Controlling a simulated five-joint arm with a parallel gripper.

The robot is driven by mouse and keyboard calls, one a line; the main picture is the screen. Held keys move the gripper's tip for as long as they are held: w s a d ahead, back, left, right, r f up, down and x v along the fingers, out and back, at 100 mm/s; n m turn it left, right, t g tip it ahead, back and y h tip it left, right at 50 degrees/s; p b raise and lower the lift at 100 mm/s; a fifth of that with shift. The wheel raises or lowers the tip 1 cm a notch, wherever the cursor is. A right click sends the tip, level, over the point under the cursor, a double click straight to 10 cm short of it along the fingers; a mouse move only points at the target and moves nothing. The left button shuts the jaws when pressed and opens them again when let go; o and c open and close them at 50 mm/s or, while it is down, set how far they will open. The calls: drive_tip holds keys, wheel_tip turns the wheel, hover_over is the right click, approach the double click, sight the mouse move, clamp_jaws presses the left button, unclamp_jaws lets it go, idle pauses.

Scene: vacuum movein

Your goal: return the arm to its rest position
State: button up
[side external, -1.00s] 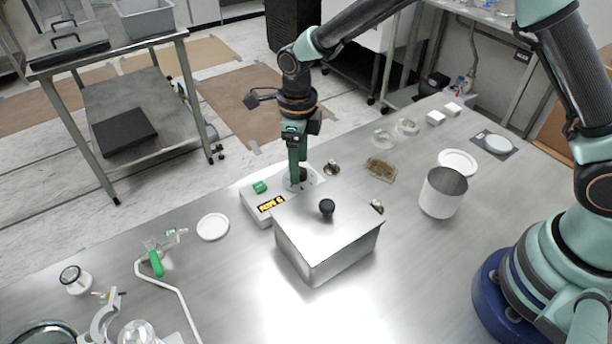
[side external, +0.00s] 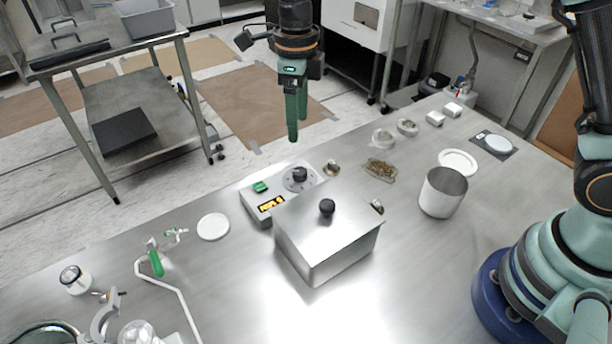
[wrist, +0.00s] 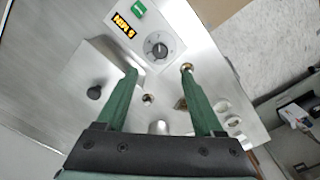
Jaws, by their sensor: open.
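My gripper (side external: 293,137) hangs in the air above the far side of the steel table, pointing down. Its two green fingers are apart with nothing between them; the wrist view shows the open fingers (wrist: 168,85) too. Below it is a white control box with a black knob (side external: 300,176), a green switch (side external: 260,187) and a lit yellow display (side external: 271,203). The knob (wrist: 158,50) also shows clear of the fingers in the wrist view. My gripper touches nothing.
A steel box with a lidded top and black knob (side external: 327,240) stands in front of the control box. A metal cup (side external: 443,192), white discs and small dishes stand to the right. Glassware and a bent white tube (side external: 180,300) lie to the left. The air around my gripper is free.

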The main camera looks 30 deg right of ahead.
drive_tip(key=s+d+r+n+t, duration=0.2)
drive_tip(key=s+d+r+n, duration=0.2)
drive_tip(key=n, duration=0.9)
drive_tip(key=s+d+r+n+t, duration=0.3)
drive_tip(key=s+d+r+n, duration=0.1)
drive_tip(key=s+d+n, duration=0.7)
drive_tip(key=shift+d+r+n+t, duration=0.35)
drive_tip(key=shift+d+n, duration=0.55)
drive_tip(key=shift+n, duration=0.8)
drive_tip(key=shift+s, duration=0.1)
